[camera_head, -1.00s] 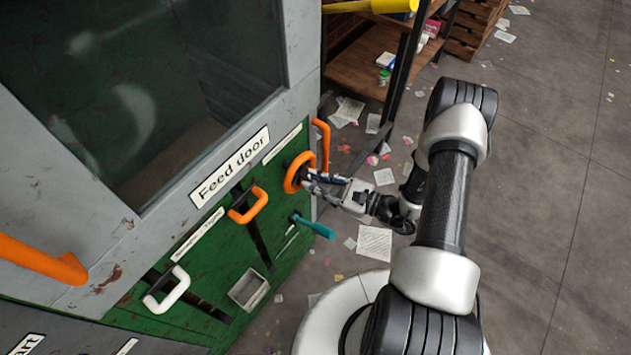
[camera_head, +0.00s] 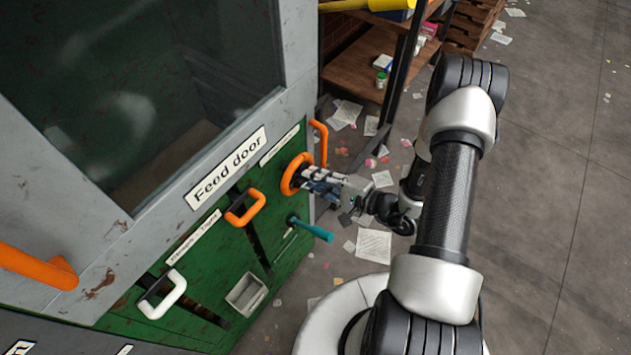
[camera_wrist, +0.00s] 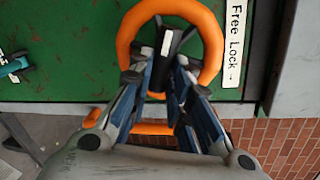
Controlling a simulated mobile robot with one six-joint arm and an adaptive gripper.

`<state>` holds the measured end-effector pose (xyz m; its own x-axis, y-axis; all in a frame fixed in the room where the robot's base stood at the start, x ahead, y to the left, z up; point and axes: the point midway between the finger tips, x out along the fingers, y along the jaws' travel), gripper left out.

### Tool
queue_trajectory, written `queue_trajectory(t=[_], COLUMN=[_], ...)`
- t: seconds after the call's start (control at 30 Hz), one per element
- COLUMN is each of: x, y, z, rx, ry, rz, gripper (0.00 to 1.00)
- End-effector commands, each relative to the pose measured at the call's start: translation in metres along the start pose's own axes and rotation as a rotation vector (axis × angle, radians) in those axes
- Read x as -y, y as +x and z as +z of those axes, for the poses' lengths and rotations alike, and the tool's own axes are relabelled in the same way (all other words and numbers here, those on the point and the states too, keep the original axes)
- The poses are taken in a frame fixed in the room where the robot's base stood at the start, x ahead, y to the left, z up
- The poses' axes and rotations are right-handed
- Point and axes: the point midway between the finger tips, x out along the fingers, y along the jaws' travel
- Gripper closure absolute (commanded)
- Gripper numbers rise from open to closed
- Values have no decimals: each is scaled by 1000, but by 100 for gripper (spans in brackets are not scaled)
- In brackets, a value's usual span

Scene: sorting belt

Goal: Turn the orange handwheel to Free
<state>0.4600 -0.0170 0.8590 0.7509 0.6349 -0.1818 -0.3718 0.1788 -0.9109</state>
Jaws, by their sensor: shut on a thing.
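A label reading "Free Lock" with an arrow (camera_wrist: 235,40) is right of the wheel there.
An orange lever handle (camera_head: 246,208), a white lever handle (camera_head: 163,295) and a teal handle (camera_head: 312,229) stick out of the panel nearby. An orange bar handle (camera_head: 322,140) stands just beyond the wheel. Papers (camera_head: 374,246) litter the floor.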

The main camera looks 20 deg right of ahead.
Motion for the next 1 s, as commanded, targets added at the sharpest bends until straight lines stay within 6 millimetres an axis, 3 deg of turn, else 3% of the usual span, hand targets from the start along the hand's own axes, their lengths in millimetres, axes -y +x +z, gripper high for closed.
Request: queue_trajectory(t=[0.4, 1.0], x=[2, 5], y=[0, -1], z=[1, 3], rx=[-58, -77], ry=[-290, -390], rz=[0, 1], gripper=[100, 100])
